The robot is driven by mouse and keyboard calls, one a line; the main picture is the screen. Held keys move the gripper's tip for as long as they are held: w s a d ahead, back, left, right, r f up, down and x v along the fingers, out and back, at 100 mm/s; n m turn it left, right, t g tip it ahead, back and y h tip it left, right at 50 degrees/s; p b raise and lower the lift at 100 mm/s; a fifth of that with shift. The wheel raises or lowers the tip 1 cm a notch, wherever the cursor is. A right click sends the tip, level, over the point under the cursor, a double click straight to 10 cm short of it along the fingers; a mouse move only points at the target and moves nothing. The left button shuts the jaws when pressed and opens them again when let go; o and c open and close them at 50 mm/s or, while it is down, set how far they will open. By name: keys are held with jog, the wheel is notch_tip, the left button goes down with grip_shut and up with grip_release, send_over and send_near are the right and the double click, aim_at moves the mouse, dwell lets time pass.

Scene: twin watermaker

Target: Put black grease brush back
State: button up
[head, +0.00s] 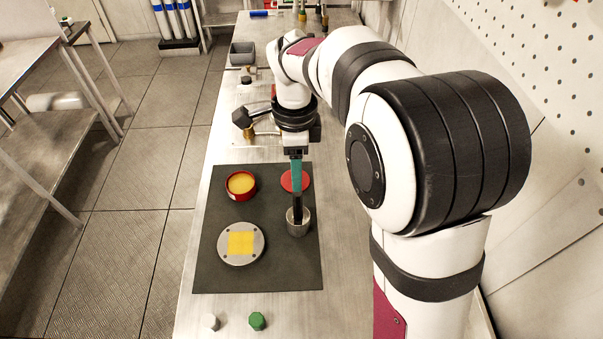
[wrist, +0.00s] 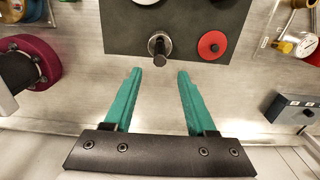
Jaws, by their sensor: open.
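The black grease brush (head: 298,207) stands upright with its lower end in a small metal cup (head: 304,229) on the dark mat (head: 215,280). In the wrist view the brush (wrist: 158,44) points up toward the camera from the cup (wrist: 154,55). My gripper (head: 296,188) has teal fingers and is close to the top of the brush in the head view. In the wrist view my gripper (wrist: 160,73) is open with nothing between its fingertips, and the brush lies just beyond them. The brush's bristles are hidden in the cup.
On the mat are a red tin of yellow grease (head: 240,184), a red lid (head: 304,181) and a round metal plate with a yellow square (head: 241,243). A white cap (head: 211,322) and green cap (head: 257,321) stand in front. Valve fittings (head: 249,127) are behind the mat.

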jog(key=s+d+n, duration=0.2)
jog(key=s+n, duration=0.2)
jog(key=s, duration=0.4)
jog(key=s+d+n+y, duration=0.1)
jog(key=s+n, duration=0.3)
jog(key=s, duration=0.5)
jog(key=s+d+r+n, duration=0.1)
jog(key=s+n, duration=0.3)
jog(key=s, duration=0.4)
jog(key=shift+s+d+y, duration=0.4)
jog(key=shift+d, duration=0.4)
